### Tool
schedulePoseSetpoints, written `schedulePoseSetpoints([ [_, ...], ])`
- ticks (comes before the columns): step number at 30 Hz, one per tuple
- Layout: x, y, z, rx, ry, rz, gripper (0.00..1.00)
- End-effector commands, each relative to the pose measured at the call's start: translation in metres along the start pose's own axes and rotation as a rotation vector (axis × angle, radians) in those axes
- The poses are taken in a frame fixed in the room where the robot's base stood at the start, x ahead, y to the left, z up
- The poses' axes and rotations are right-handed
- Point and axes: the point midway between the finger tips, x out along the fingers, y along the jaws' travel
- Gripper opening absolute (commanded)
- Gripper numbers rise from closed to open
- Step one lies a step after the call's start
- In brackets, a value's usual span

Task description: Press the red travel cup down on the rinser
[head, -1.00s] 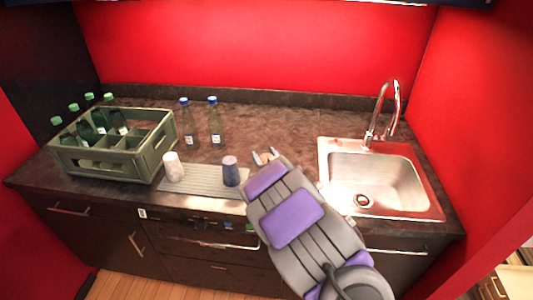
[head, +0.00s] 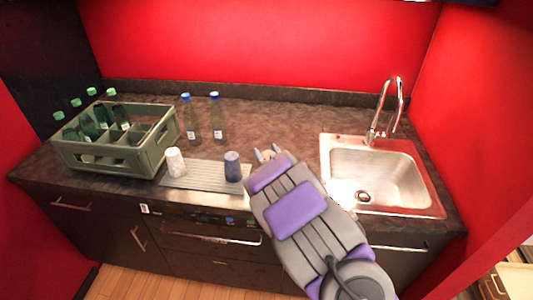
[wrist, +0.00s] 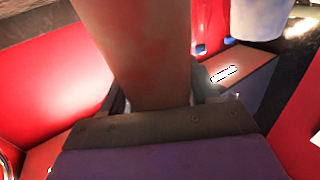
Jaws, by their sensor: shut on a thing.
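The red travel cup (wrist: 140,45) fills the upper middle of the wrist view, with a mottled reddish-brown side. My gripper (wrist: 160,95) is shut on it, one finger on each side. In the head view my gripper (head: 268,154) is at the right end of the grey ribbed mat (head: 203,177), just right of the dark blue cup. The red cup is hidden behind my arm there. I cannot make out the rinser in either view, nor tell whether the held cup touches anything underneath.
A dark blue cup (head: 233,167) and a white cup (head: 175,162) stand on the mat. Two blue-capped bottles (head: 217,118) stand behind it. A green crate (head: 118,150) with bottles is at left, a steel sink (head: 335,140) with a tap (head: 398,100) at right. The back counter middle is clear.

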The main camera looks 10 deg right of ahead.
Motion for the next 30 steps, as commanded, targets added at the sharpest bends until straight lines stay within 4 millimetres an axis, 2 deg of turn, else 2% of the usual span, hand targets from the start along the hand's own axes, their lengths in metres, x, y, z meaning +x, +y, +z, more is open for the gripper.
schedulePoseSetpoints([
  [30,0.000,0.000,0.013,0.000,0.000,0.001,0.08],
])
